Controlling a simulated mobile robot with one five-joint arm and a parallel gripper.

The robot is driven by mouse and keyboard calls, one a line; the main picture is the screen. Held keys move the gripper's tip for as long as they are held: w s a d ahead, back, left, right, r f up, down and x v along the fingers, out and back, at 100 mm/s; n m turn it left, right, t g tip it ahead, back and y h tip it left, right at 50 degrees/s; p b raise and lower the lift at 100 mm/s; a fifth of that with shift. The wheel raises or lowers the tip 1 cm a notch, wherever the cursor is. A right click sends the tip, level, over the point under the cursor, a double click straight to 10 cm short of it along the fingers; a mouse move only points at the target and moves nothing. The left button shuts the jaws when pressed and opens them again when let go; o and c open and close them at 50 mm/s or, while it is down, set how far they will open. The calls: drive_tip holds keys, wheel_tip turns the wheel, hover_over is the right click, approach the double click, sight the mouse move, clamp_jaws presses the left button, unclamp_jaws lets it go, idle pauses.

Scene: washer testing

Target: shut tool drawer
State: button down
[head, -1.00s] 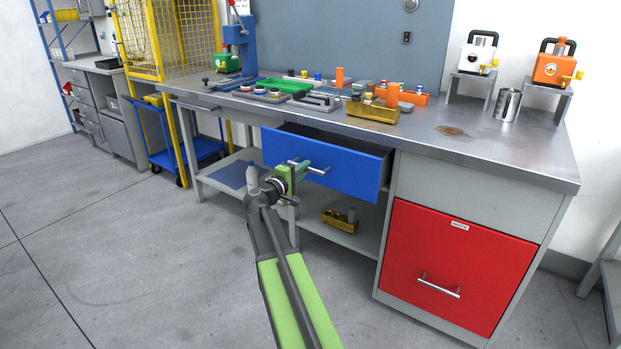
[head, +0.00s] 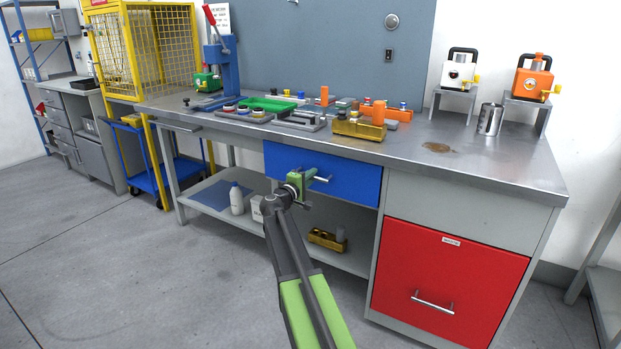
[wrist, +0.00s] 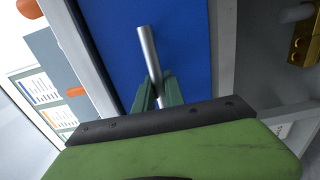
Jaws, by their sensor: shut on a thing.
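The blue tool drawer (head: 345,180) sits under the bench top, its front about level with the bench frame and no open top showing. Its silver bar handle (head: 320,180) runs across the front. My gripper (head: 308,178) is at the left part of that handle, shut on it. In the wrist view the green fingers (wrist: 158,92) close around the handle bar (wrist: 149,55), with the blue drawer front (wrist: 185,45) right behind it.
A red drawer (head: 445,280) fills the cabinet at the right. The bench top (head: 480,155) above holds several parts and a brass block (head: 358,130). The lower shelf (head: 345,258) carries a white bottle (head: 236,199) and a brass piece. Open floor lies in front.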

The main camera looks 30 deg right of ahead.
drive_tip(key=shift+s+d, duration=0.1)
drive_tip(key=shift+d, duration=0.05)
drive_tip(key=c, duration=1.6)
unclamp_jaws()
drive_tip(key=shift+o, duration=1)
drive_tip(key=shift+a, duration=0.3)
drive_tip(key=shift+w, duration=0.2)
drive_tip(key=v, duration=1.7)
drive_tip(key=shift+a, duration=0.2)
drive_tip(key=shift+s, duration=0.1)
